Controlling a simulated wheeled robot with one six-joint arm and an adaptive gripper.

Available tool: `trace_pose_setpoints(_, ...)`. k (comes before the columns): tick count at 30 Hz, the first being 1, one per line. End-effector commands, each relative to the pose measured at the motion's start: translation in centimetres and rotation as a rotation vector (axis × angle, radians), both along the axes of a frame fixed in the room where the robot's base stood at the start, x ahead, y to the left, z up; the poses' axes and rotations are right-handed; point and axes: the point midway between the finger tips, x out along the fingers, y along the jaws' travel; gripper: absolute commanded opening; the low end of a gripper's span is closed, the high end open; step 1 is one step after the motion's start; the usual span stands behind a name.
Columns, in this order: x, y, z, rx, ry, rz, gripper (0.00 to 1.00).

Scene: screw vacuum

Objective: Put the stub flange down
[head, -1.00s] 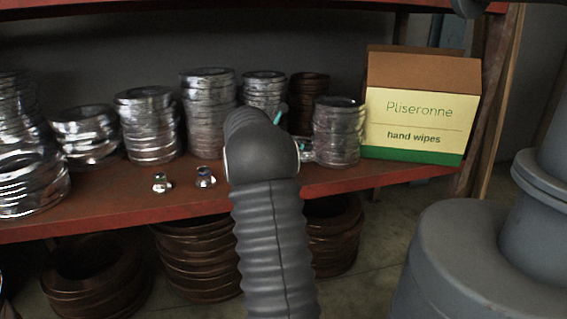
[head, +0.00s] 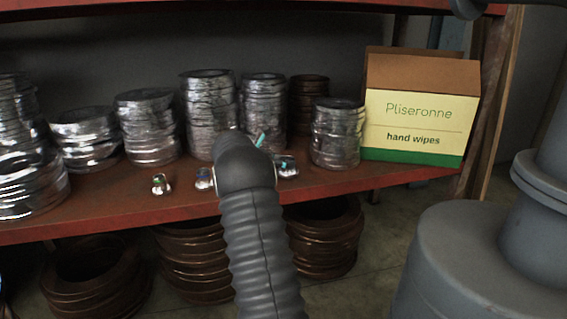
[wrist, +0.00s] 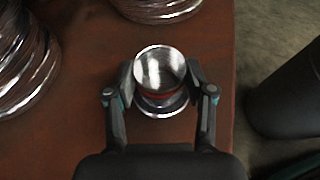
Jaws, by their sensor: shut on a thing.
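The stub flange (wrist: 158,68) is a shiny silver round piece with a reddish band below its rim and a wider ring under it. My gripper (wrist: 161,84) is shut on it, one finger on each side. In the head view, my arm hides most of the gripper. A small silver piece (head: 287,167) shows just right of the arm and seems to be the held flange. The red-brown shelf (wrist: 75,105) lies beneath the flange. I cannot tell whether the flange touches it.
Two small metal fittings, one (head: 160,184) and another (head: 204,179), stand left of my arm. Stacks of silver rings (head: 149,125) line the back. A ring stack (head: 337,135) and a hand wipes box (head: 417,115) stand at right. Shelf front is partly bare.

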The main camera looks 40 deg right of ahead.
Motion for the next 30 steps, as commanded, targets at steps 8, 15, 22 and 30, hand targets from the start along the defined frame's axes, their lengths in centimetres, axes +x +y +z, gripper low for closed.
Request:
trace_pose_setpoints(8, 0.0, 0.0, -0.3, 0.000, 0.001, 0.000, 0.08)
trace_pose_setpoints(15, 0.0, 0.0, -0.3, 0.000, 0.001, 0.000, 0.79)
trace_pose_setpoints(22, 0.0, 0.0, -0.1, 0.000, 0.000, 0.000, 0.79)
trace_pose_setpoints(30, 0.8, 3.2, 1.4, 0.001, -0.001, 0.004, 0.79)
